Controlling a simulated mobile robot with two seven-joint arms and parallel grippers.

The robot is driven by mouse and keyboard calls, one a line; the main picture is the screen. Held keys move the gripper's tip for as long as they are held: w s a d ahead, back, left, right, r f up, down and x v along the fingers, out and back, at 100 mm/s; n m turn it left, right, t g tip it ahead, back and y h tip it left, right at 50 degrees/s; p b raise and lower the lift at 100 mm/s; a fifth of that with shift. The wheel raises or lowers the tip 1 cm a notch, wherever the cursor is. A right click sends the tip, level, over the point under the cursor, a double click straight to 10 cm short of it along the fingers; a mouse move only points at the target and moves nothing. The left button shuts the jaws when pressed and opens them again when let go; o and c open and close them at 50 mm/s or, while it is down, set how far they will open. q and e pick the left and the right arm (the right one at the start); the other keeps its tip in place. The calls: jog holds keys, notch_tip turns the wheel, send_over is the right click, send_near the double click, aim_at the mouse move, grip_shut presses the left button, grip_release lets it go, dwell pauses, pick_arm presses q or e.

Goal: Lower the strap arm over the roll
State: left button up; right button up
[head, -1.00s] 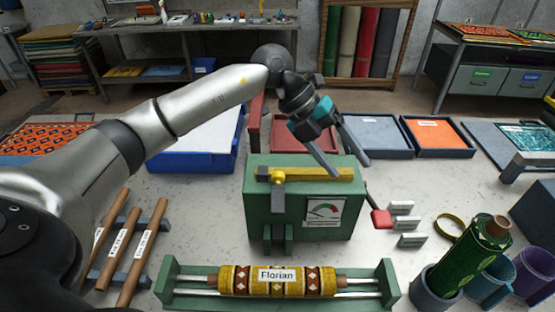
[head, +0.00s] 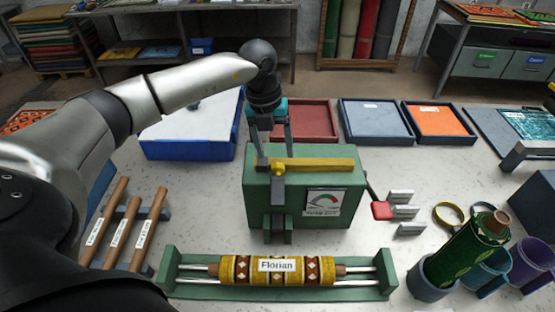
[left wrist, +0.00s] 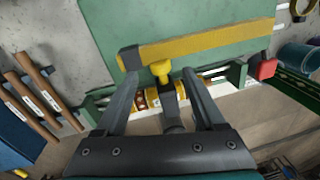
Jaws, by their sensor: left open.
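The strap arm, a yellow bar (head: 318,164), lies level along the top of the green machine box (head: 260,195), raised behind the roll. A yellow knob and a dark grey piece (head: 278,190) sit at its left part, over the front edge. The patterned roll (head: 242,270), labelled "Florian", rests in the green cradle (head: 390,275) in front. My left gripper (head: 276,162) points down, open and empty, above the bar's left end. In the left wrist view the bar (left wrist: 210,46) lies ahead of the fingertips, with the yellow knob (left wrist: 160,70) between them in the picture. Contact cannot be told.
A red-ended lever (head: 382,211) and grey blocks stand right of the box. A green roll in a cup (head: 465,250) stands at the right front. Wooden rods (head: 122,230) lie at the left. Trays, including a blue one (head: 190,148), stand behind.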

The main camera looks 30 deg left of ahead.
aim_at(278, 163)
pick_arm(q)
jog(key=f, duration=0.5)
jog(key=shift+w+d, duration=0.15)
jog(key=shift+d, duration=0.15)
grip_shut()
dwell(1.1)
